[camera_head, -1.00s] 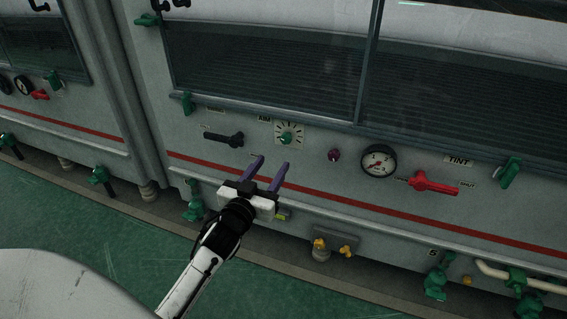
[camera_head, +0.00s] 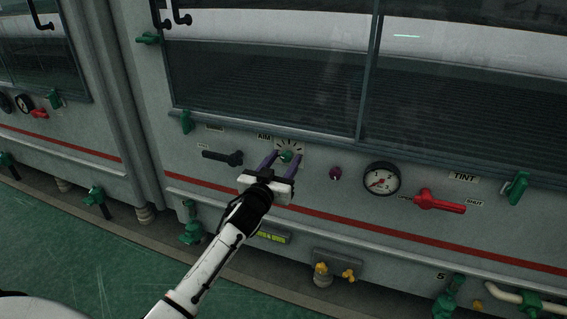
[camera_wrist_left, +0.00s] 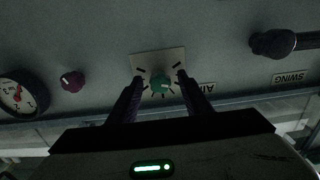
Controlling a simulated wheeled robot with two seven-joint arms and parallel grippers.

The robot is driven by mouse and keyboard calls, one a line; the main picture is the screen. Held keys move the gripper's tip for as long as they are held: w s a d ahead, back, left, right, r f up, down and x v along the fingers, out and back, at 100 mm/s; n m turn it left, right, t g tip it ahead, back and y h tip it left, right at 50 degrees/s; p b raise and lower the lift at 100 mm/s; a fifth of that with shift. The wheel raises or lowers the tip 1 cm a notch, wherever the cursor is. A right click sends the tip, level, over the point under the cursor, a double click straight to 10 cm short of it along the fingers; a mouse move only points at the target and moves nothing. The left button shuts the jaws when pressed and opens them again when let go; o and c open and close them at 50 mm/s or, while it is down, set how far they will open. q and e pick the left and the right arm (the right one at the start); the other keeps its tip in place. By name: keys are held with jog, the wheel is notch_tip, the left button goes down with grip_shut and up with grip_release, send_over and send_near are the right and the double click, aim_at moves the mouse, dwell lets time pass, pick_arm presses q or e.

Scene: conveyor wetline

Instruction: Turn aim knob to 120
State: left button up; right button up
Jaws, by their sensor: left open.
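The green aim knob (camera_head: 285,156) sits on a pale dial plate (camera_head: 290,146) with dark tick marks on the grey machine front, beside the AIM label (camera_head: 264,136). In the left wrist view the knob (camera_wrist_left: 160,84) shows between the two fingers. My left gripper (camera_head: 277,160) is open, its purple fingers on either side of the knob. I cannot tell whether they touch it. The dial's numbers are too small to read. My right gripper is not in view.
Left of the dial is a black lever (camera_head: 223,157). To its right are a purple knob (camera_head: 335,173), a round gauge (camera_head: 381,179) and a red TINT lever (camera_head: 438,201). A glass window (camera_head: 270,70) is above. Green floor (camera_head: 90,250) lies in front.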

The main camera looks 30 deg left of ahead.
pick_arm(q)
jog(key=c, duration=1.1)
jog(key=shift+o, duration=0.2)
